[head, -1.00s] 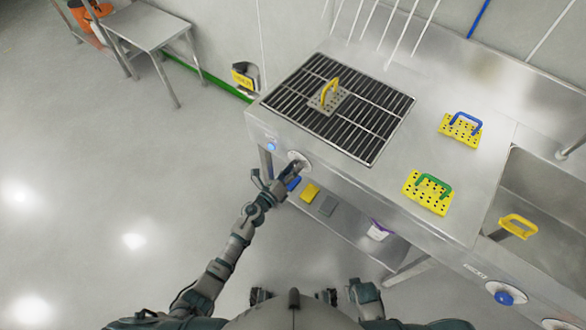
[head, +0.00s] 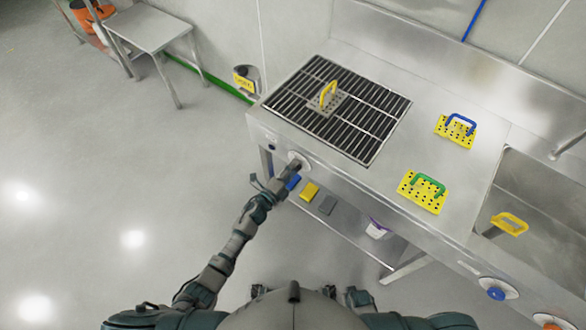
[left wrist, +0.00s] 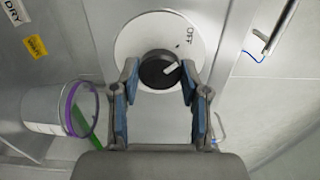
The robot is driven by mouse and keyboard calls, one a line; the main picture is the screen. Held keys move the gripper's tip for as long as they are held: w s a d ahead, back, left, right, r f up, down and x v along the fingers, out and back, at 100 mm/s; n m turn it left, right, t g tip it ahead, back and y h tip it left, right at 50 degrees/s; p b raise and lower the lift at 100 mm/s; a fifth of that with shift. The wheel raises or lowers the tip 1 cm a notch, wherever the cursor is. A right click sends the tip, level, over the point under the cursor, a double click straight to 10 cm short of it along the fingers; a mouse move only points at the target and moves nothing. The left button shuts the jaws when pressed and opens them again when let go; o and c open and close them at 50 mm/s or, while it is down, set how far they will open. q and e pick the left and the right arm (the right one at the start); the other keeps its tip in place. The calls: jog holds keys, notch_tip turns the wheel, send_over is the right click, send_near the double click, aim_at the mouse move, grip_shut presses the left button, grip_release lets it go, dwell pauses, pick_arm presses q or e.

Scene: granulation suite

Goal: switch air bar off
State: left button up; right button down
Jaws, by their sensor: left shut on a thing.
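A round white dial plate (left wrist: 135,45) marked OFF sits on the front panel of the steel bench, with a dark knob (left wrist: 155,75) at its centre. The knob's white pointer mark slants up and right, towards the OFF side. In the head view the dial (head: 297,157) is partly hidden by my left gripper (head: 296,168). In the left wrist view the fingers of my left gripper (left wrist: 160,70) are on both sides of the knob, shut on it. A small indicator (head: 271,147) left of the dial is dark. My right gripper is not in view.
The bench top holds a black grille (head: 335,108) with a yellow-handled plate (head: 326,101), and yellow plates with blue (head: 456,131) and green (head: 422,192) handles. A sink (head: 540,200) is at right. A lower shelf (head: 345,225) holds small items. The floor at left is clear.

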pick_arm(q)
jog(key=shift+a+f, duration=0.2)
dwell(0.4)
jog(key=o, duration=1.1)
jog(key=shift+w, duration=0.1)
jog(key=shift+o, duration=0.2)
jog(key=v, duration=1.2)
jog(key=s+a+f+n+g+y, duration=0.25)
jog(key=a+f+n+y, duration=0.25)
jog(key=f+n, duration=0.3)
jog(key=s+a+f+n+g+y, duration=0.1)
jog(key=s+a+f+n+y, duration=0.4)
jog(key=f, duration=0.5)
jog(key=s+a+f+n+g, duration=0.1)
jog(key=s+f+n+g, duration=0.3)
jog(key=s+f, duration=0.3)
jog(key=s+a+f+n+g, duration=0.2)
jog(key=s+f+n+g, duration=0.3)
jog(key=s, duration=1)
notch_tip(320, 180, down, 2)
jog(key=shift+s+f+n, duration=0.2)
jog(key=shift+s+n, duration=0.1)
jog(key=shift+n, duration=0.3)
